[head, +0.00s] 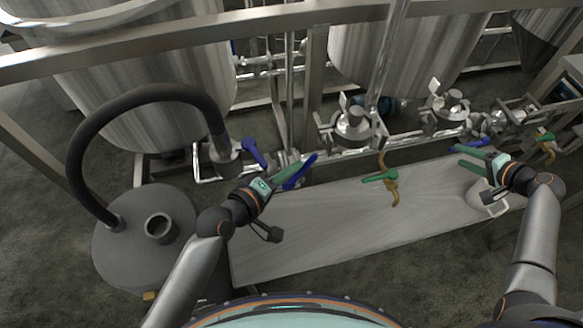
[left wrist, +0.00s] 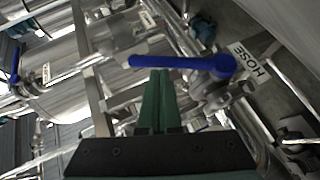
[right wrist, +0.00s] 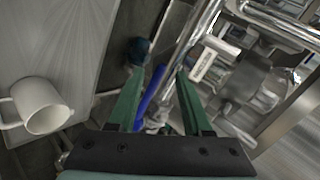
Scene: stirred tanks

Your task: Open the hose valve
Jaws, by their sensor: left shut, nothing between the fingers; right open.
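My left gripper (head: 297,169) is shut and empty. Its fingertips (left wrist: 158,72) meet the lever's edge in that view; I cannot tell whether they touch. My right gripper (head: 457,155) is open and empty, above the right side of the bench. Another blue lever (right wrist: 150,95) shows beyond its fingers.
A second blue lever (head: 254,152) stands near the black hose (head: 150,92), which runs to a grey vessel (head: 125,245). A green-handled valve (head: 380,177) is over the bench (head: 330,215). A white mug (right wrist: 42,106) sits at its right end. Steel tanks (head: 150,85) stand behind.

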